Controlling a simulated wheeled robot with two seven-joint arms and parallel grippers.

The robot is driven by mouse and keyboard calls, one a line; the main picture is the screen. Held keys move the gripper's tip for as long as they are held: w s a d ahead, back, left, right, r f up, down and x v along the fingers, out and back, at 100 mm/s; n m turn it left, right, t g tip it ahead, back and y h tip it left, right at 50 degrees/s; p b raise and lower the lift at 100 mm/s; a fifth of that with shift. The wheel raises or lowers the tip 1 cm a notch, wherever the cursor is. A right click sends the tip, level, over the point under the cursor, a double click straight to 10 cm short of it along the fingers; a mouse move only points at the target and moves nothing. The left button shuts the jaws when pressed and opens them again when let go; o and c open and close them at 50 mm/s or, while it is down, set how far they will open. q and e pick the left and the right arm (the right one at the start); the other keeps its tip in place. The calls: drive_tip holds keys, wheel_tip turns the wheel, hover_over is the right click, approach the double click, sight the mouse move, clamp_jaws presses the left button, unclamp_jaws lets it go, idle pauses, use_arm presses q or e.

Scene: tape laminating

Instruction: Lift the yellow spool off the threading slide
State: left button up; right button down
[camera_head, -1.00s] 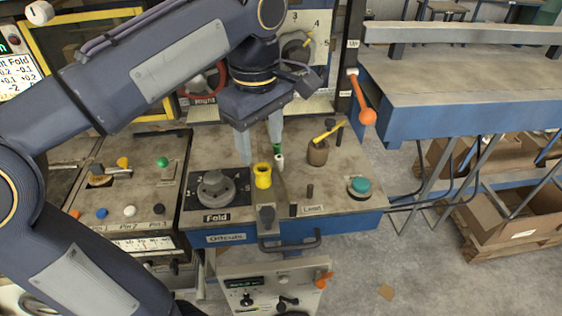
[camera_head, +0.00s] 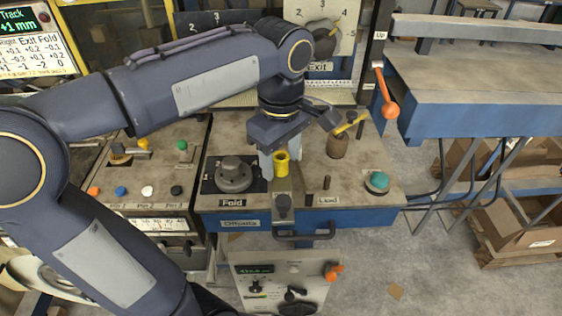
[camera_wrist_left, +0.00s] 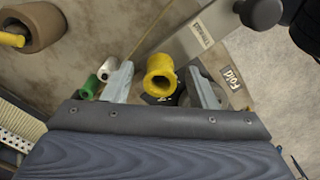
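The yellow spool (camera_head: 281,163) stands upright on the worktop at the back end of the threading slide (camera_head: 283,184), a strip with a dark knob at its front. My left gripper (camera_head: 285,164) points down over it, with its two pale fingers apart, one on each side of the spool. In the left wrist view the spool (camera_wrist_left: 159,85) shows its open top between the fingers (camera_wrist_left: 160,88), with gaps visible on both sides. The labelled slide (camera_wrist_left: 190,42) runs away from it. My right gripper is not in view.
A grey Fold dial (camera_head: 233,174) is left of the spool. A brown cup with a yellow-handled tool (camera_head: 338,146) and a teal button (camera_head: 377,180) are to the right.

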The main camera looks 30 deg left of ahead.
sight(281, 160)
use_arm(q)
drive_tip(key=c, duration=1)
drive_tip(key=shift+o, duration=0.2)
drive_tip(key=shift+r, duration=0.15)
drive_tip(key=shift+r, duration=0.35)
wheel_tip(281, 160, up, 2)
drive_tip(key=shift+r, duration=0.1)
drive_tip(key=s+d+r+p, duration=0.1)
drive_tip(key=s+r, duration=0.9)
drive_tip(key=s, duration=0.4)
drive_tip(key=shift+f, duration=0.1)
